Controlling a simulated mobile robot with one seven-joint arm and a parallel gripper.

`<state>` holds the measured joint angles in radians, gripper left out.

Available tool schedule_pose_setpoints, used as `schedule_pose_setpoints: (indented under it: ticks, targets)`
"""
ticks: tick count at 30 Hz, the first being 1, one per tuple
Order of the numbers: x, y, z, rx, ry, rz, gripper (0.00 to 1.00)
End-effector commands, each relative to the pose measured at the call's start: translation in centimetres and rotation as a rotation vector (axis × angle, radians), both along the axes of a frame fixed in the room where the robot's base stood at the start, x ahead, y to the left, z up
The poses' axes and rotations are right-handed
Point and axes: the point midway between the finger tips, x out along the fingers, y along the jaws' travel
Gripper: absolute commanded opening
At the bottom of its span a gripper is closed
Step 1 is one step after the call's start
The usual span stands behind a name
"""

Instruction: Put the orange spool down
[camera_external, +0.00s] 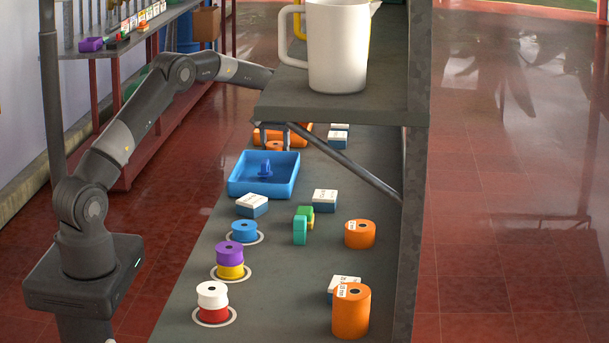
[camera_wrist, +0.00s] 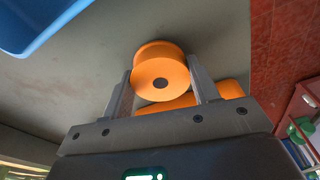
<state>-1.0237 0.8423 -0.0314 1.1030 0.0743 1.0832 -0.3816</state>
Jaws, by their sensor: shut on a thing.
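My gripper (camera_wrist: 160,88) is shut on an orange spool (camera_wrist: 160,70), with one grey finger on each side of it in the wrist view. The spool's round face with its dark centre hole shows. In the external view my gripper (camera_external: 275,134) is partly hidden behind the raised shelf, and only a small part of the orange spool (camera_external: 275,146) shows below it. The spool is beyond the blue tray and close to an orange tray (camera_external: 301,129), which also shows in the wrist view (camera_wrist: 232,89). I cannot tell whether the spool touches the table.
The blue tray (camera_external: 285,187) holds a small blue piece. Spools stand on ringed spots along the table's left edge, among them a blue one (camera_external: 244,231). Orange cylinders (camera_external: 360,234) and boxes stand right. The raised shelf (camera_external: 330,103) bears a white pitcher (camera_external: 338,50).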

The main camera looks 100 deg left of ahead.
Motion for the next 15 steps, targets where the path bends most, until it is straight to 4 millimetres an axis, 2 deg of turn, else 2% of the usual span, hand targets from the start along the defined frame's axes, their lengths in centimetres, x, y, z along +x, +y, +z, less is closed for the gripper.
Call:
schedule_pose_setpoints:
  ticks: [2,3,10,15]
  targets:
    - [0.01,-0.03,-0.28,-0.001,0.0,0.0,0.32]
    - [0.01,-0.03,-0.31,-0.001,0.0,0.0,0.56]
    - [0.01,-0.03,-0.28,-0.001,0.0,0.0,0.75]
    - [0.01,-0.02,-0.26,-0.001,0.0,0.0,0.77]
